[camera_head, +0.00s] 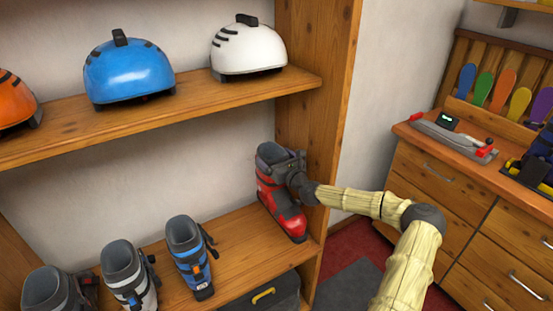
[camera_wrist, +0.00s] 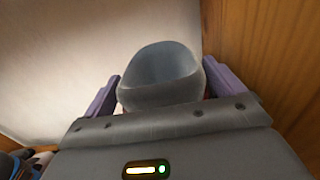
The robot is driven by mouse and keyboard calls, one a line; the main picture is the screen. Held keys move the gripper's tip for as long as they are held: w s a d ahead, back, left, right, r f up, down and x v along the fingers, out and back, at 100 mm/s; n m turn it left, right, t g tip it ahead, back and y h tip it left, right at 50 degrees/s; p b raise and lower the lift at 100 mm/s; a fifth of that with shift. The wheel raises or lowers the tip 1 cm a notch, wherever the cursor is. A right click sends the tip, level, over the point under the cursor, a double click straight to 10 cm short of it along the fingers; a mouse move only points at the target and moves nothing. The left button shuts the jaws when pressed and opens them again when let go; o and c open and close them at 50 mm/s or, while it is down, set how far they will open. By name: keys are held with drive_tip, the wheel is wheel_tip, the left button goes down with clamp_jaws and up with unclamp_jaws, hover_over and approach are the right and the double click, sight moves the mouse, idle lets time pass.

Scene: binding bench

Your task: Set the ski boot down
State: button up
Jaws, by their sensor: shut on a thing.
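The red ski boot (camera_head: 277,194) with a grey cuff is upright at the right end of the lower wooden shelf (camera_head: 241,250), beside the side panel. I cannot tell for sure whether its sole touches the shelf. My gripper (camera_head: 297,166) is shut on the upper part of this boot, coming from the right. In the wrist view the boot's grey cuff (camera_wrist: 160,78) stands between my two purple fingers. The rest of the boot is mostly hidden there behind the gripper body.
Blue (camera_head: 189,257), white (camera_head: 130,275) and grey (camera_head: 55,290) boots stand to the left on the same shelf. Helmets, including a white one (camera_head: 248,50), sit on the shelf above. The wooden side panel (camera_head: 318,110) is close on the right. A drawer bench (camera_head: 440,175) stands farther right.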

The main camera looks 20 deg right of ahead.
wheel_tip(320, 180, down, 6)
drive_tip(key=b, duration=0.3)
drive_tip(key=shift+f, duration=0.25)
drive_tip(key=shift+f+b, duration=0.4)
drive_tip(key=shift+b, duration=0.15)
idle(0.7)
drive_tip(key=o, duration=1.7)
drive_tip(key=s+d+b, duration=0.1)
drive_tip(key=s+d, duration=0.2)
drive_tip(key=s, duration=1.4)
drive_tip(key=shift+d, duration=0.15)
drive_tip(key=shift+s, duration=0.1)
